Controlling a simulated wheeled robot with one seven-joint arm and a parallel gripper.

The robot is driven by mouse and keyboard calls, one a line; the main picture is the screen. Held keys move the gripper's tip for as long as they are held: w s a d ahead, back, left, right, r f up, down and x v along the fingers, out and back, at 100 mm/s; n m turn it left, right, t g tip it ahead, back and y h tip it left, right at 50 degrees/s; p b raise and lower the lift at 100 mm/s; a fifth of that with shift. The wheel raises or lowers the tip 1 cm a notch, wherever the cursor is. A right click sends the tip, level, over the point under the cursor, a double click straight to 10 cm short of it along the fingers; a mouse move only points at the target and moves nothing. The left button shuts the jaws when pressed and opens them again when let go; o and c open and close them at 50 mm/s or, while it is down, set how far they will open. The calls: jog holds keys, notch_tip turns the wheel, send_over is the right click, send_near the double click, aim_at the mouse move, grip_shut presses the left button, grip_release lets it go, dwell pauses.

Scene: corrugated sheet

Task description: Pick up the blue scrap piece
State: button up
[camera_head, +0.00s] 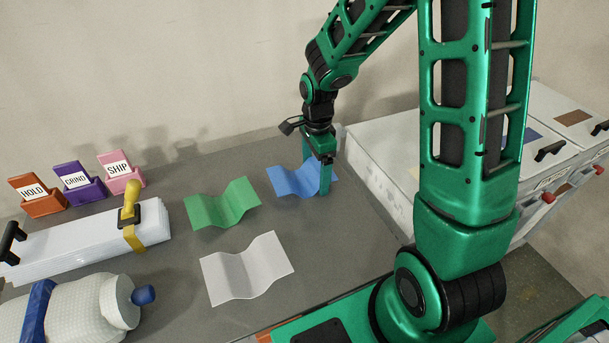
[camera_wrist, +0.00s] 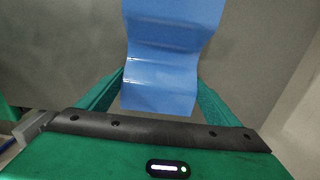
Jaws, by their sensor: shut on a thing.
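The blue scrap piece (camera_head: 292,182) is a wavy corrugated sheet at the back right of the grey table, beside the green sheet. My gripper (camera_head: 326,182) is at its right end, fingers pointing down, shut on it. In the wrist view the blue piece (camera_wrist: 165,60) runs between my two green fingers (camera_wrist: 160,92), with its near end close to the palm. Whether the piece touches the table or is slightly raised I cannot tell.
A green wavy sheet (camera_head: 222,207) and a white wavy sheet (camera_head: 247,268) lie left and in front. Labelled holders (camera_head: 78,184), a white stack (camera_head: 90,245) with a yellow-handled stamp (camera_head: 130,205), and a white wrapped roll (camera_head: 85,310) are left. White bins (camera_head: 385,150) stand right.

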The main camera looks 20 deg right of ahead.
jog(key=shift+r, duration=0.15)
notch_tip(320, 180, up, 4)
jog(key=shift+w+r, duration=0.1)
jog(key=w+a+r, duration=0.5)
jog(key=a+r, duration=0.1)
jog(key=a, duration=0.4)
jog(key=shift+w+r, duration=0.25)
jog(key=shift+w, duration=0.1)
